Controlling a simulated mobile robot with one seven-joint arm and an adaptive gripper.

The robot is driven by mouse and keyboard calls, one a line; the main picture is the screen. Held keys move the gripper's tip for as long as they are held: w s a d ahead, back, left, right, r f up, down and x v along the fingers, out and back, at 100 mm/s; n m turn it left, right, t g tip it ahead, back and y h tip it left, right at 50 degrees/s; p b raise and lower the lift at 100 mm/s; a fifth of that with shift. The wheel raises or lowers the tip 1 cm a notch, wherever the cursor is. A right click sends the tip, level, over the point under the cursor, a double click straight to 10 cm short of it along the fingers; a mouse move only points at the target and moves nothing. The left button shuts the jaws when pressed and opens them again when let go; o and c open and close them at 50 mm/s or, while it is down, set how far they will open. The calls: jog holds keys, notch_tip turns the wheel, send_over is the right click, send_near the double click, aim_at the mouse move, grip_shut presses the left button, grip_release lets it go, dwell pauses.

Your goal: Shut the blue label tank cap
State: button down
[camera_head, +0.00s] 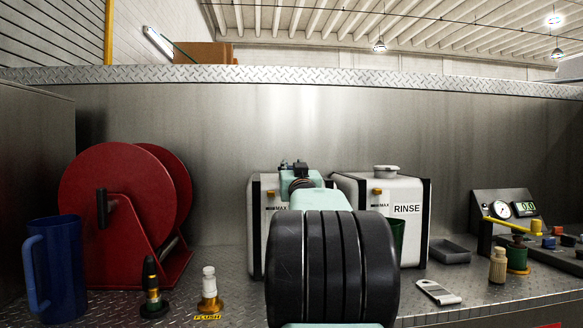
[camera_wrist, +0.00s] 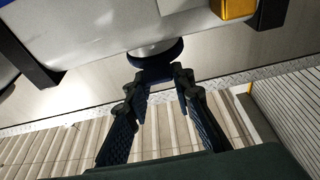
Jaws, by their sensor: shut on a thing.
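The left white tank (camera_head: 257,235) stands at the back of the deck, largely hidden behind my arm; its label is hidden there. In the wrist view the tank (camera_wrist: 90,25) fills the top, with a pale round neck (camera_wrist: 152,48). A dark blue cap (camera_wrist: 170,54) lies against that neck. My gripper (camera_wrist: 158,75) is shut on the cap's near edge, fingertips close together. In the head view my gripper (camera_head: 294,170) is at the top of this tank, partly hidden by my arm. I cannot tell whether the cap is fully seated.
The RINSE tank (camera_head: 407,235) stands close on the right, with a grey cap (camera_head: 386,170). A red hose reel (camera_head: 120,200) and blue jug (camera_head: 58,270) are at the left. A gauge panel (camera_head: 508,212) is at the right. A grey tray (camera_head: 450,253) lies beside the RINSE tank.

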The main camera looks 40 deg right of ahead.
jog(key=shift+f, duration=0.15)
jog(key=c, duration=1.6)
grip_release()
jog(key=shift+w, duration=0.1)
jog(key=v, duration=1.2)
